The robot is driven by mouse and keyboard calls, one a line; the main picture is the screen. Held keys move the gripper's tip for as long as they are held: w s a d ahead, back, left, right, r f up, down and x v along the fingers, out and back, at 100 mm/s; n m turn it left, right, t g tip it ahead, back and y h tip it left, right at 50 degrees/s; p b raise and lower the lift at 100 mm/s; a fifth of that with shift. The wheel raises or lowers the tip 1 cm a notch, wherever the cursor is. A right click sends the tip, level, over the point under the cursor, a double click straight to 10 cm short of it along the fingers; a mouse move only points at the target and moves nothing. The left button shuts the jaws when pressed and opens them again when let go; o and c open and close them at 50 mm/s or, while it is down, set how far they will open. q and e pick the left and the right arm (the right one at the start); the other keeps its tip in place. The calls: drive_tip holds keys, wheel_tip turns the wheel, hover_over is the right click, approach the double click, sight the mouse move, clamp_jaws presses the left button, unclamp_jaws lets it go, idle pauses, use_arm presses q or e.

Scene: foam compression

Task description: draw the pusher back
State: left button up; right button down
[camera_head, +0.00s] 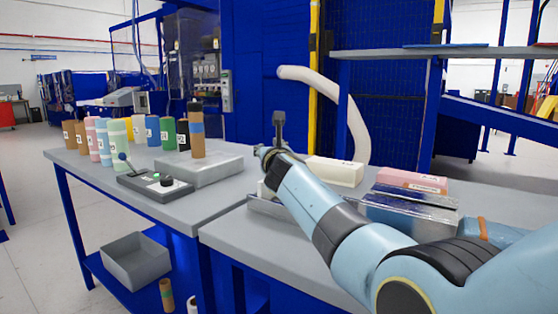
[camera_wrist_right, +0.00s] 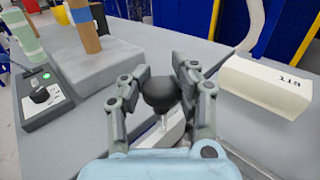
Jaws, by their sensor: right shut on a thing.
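The pusher shows as a round black knob (camera_wrist_right: 160,91) on a thin metal rod in the right wrist view. My right gripper (camera_wrist_right: 168,88) has its fingers on both sides of the knob and is shut on it. In the head view my right gripper (camera_head: 268,156) is at the end of the blue arm over the right table, and the arm hides the knob and most of the pusher. A metal channel (camera_head: 260,206) shows partly under the arm. My left gripper is not in view.
A cream block (camera_head: 335,171) lies just beyond the gripper. A pink block (camera_head: 412,180) and a shiny metal box (camera_head: 408,216) are to the right. A brown roll (camera_head: 197,133) stands on a grey block (camera_head: 190,172), beside a control box (camera_head: 152,188). Several coloured rolls stand behind.

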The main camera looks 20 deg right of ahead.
drive_tip(key=shift+w+a+f, duration=0.35)
drive_tip(key=shift+a, duration=0.25)
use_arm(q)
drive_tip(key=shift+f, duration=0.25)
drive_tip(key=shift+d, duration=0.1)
use_arm(e)
drive_tip(key=c, duration=1.4)
unclamp_jaws()
drive_tip(key=shift+c, duration=0.2)
drive_tip(key=o, duration=0.5)
drive_tip(key=shift+a+r, duration=0.2)
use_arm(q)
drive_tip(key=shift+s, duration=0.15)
use_arm(e)
drive_tip(key=shift+d, duration=0.1)
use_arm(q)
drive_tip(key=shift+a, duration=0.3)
use_arm(e)
drive_tip(key=shift+d, duration=0.1)
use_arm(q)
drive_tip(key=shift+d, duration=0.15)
use_arm(e)
drive_tip(key=shift+s+a, duration=0.2)
drive_tip(key=shift+s, duration=1.7)
drive_tip(key=shift+s+a, duration=0.15)
drive_tip(key=shift+s, duration=1.7)
